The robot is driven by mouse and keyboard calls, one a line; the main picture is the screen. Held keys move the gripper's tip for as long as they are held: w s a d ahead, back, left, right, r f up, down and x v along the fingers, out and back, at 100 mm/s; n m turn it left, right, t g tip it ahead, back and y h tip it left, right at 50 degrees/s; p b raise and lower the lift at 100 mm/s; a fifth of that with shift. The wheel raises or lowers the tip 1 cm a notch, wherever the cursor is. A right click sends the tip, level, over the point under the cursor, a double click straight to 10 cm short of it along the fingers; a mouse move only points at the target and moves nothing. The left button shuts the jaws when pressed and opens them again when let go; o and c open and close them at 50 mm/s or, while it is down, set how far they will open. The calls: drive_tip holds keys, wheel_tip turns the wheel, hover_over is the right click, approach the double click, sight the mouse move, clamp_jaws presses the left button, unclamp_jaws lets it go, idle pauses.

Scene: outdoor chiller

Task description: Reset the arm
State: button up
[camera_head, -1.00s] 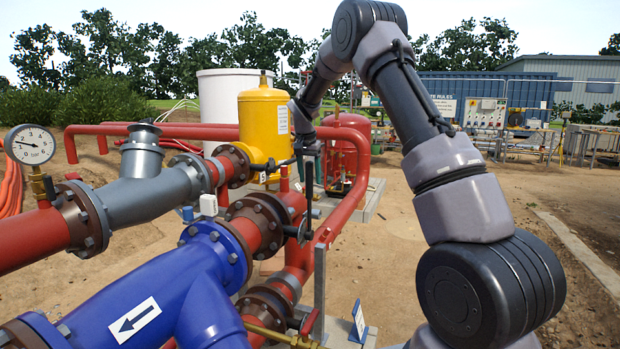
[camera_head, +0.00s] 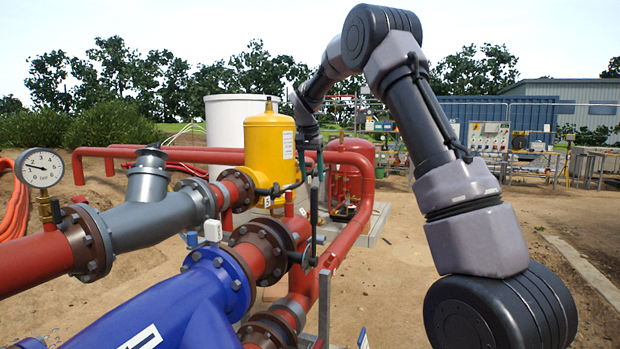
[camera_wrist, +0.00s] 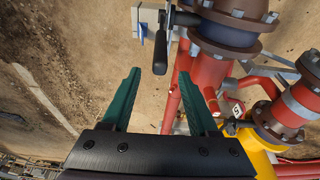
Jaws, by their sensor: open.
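My gripper (camera_wrist: 160,74) shows in the wrist view with two green fingers spread apart and nothing held between them. A black lever handle (camera_wrist: 161,50) on a red pipe valve lies beyond the fingertips, near the middle of the gap. I cannot tell how far off it is. In the head view my arm rises at the right, bends over at the top and reaches down beside the yellow tank (camera_head: 268,150). The gripper there is small and dark against the pipes, so its fingers are hard to make out.
The blue pipe (camera_head: 185,305), grey pipe (camera_head: 165,208) and red pipes (camera_head: 345,225) crowd the left and middle. A pressure gauge (camera_head: 40,168) stands at far left. A red tank (camera_head: 350,170) is behind. Open sandy ground (camera_head: 400,235) lies to the right.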

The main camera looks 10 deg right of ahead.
drive_tip(key=s+d+r+t+y, duration=0.1)
drive_tip(key=s+d+r, duration=0.1)
drive_tip(key=s+r, duration=0.35)
drive_tip(key=s+d+r+n+y, duration=0.1)
drive_tip(key=s+r, duration=0.1)
drive_tip(key=s, duration=0.7)
drive_tip(key=s+d+r+t, duration=0.1)
drive_tip(key=s+d+r, duration=0.1)
drive_tip(key=s+r, duration=0.35)
drive_tip(key=s+f+t, duration=0.1)
drive_tip(key=s+f, duration=0.1)
drive_tip(key=s, duration=0.8)
drive_tip(key=s+f+n+t+y, duration=0.1)
drive_tip(key=s+f, duration=0.2)
drive_tip(key=s, duration=0.7)
drive_tip(key=shift+s+f+n+t+y, duration=0.15)
drive_tip(key=shift+n+t+y, duration=0.15)
drive_tip(key=shift+s+f, duration=0.3)
drive_tip(key=shift+s, duration=0.05)
drive_tip(key=shift+c, duration=0.3)
